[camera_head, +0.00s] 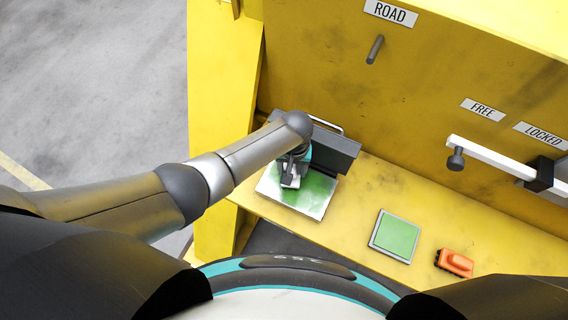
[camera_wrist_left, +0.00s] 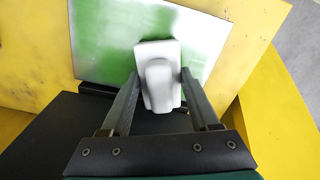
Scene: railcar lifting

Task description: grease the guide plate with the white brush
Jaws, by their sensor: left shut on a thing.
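The guide plate (camera_head: 314,205) is a pale metal plate on the yellow ledge, smeared with green grease over much of its face. Its left and right edges look barer. It also fills the top of the left wrist view (camera_wrist_left: 100,45). My left gripper (camera_head: 290,179) is over the plate, shut on the white brush (camera_wrist_left: 160,88). The brush lies between the fingers, its head against or just above the green area; its bristles are hidden. My right gripper is not in view.
A dark grey block (camera_head: 340,152) stands behind the plate. On the ledge to the right lie a green pad in a grey tray (camera_head: 397,237) and an orange brush (camera_head: 455,263). A white lever (camera_head: 492,152) and a peg (camera_head: 375,49) project from the yellow wall.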

